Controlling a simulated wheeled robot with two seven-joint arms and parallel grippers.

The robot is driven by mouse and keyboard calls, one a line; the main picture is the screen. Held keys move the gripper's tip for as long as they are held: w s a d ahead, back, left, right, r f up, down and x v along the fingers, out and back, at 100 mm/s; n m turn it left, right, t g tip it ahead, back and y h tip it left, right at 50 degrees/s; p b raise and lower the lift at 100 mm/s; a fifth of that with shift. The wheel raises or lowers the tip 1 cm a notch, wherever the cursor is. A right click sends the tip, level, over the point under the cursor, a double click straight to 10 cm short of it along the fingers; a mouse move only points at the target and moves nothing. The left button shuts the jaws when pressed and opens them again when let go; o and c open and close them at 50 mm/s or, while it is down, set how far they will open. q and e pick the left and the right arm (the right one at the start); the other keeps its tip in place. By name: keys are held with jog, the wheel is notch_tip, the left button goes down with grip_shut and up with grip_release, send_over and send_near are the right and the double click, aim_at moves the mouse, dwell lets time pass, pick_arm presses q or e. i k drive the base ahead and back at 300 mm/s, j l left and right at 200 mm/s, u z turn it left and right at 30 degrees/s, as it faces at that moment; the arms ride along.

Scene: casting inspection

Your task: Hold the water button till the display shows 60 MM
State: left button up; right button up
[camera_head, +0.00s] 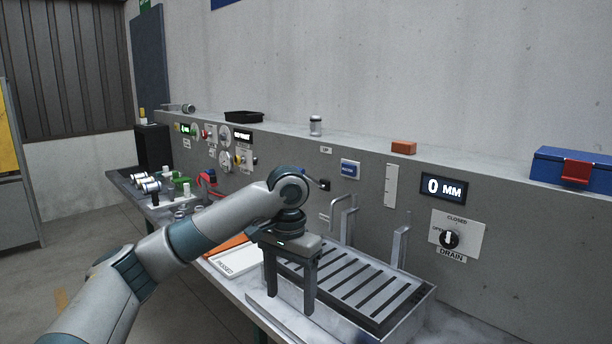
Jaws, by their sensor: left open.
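The display (444,189) on the grey wall panel reads 0 MM. A blue button with small white lettering (350,168) sits on the panel to the left of the display; its lettering is too small to read surely. My left gripper (290,306) is open and empty, pointing down at the left side of the slatted metal tank (370,284). It is below and to the left of the blue button, apart from it. My right gripper is not in view.
A drain knob (449,239) with a black dial sits below the display. A white scale (391,185) is between button and display. Bent metal rods (403,244) rise from the tank. A white tray (236,261) lies left. A blue toolbox (570,166) stands on the ledge.

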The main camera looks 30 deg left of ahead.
aim_at(349, 170)
jog(key=u, duration=0.75)
